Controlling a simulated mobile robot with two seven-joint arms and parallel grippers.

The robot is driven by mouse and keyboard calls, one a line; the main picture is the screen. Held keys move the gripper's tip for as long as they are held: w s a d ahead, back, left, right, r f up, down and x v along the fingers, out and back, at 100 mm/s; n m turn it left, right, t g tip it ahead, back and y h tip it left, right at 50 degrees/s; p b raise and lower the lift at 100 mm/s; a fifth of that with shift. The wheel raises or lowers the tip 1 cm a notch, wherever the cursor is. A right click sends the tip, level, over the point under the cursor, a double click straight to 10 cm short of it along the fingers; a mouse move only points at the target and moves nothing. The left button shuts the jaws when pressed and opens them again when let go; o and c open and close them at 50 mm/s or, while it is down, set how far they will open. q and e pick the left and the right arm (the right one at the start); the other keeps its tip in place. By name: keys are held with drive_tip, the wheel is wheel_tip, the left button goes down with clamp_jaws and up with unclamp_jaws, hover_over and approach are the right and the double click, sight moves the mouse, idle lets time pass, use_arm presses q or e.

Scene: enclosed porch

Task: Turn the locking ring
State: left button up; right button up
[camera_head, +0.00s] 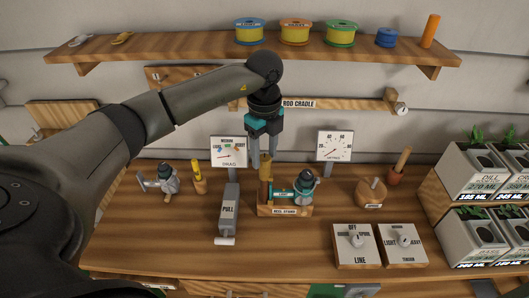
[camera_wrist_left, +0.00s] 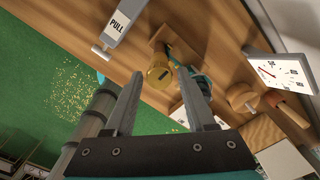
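The reel stand (camera_head: 290,211) is a small wooden block near the middle of the bench. An upright post with a brass-yellow collar (camera_head: 265,168), which looks like the locking ring, stands at its left side. A teal and grey reel (camera_head: 300,190) sits beside the post. My left gripper (camera_head: 263,152) points down just above the collar, open and empty. In the left wrist view the round yellow collar (camera_wrist_left: 158,76) shows between and beyond the two open fingers (camera_wrist_left: 161,82), and the teal reel (camera_wrist_left: 187,85) is partly behind the right finger. My right gripper is not in view.
The grey PULL scale (camera_head: 229,205) stands close left of the stand. A drag dial (camera_head: 229,153) and a second dial (camera_head: 334,146) stand behind. Another reel (camera_head: 160,180) is at left. LINE (camera_head: 356,245) and second knob panels (camera_head: 403,243) are front right. Planters (camera_head: 470,170) stand far right.

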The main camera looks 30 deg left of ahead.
use_arm(q)
drive_tip(key=shift+o, duration=0.8)
drive_tip(key=shift+f+m, duration=0.1)
drive_tip(key=shift+m, duration=0.2)
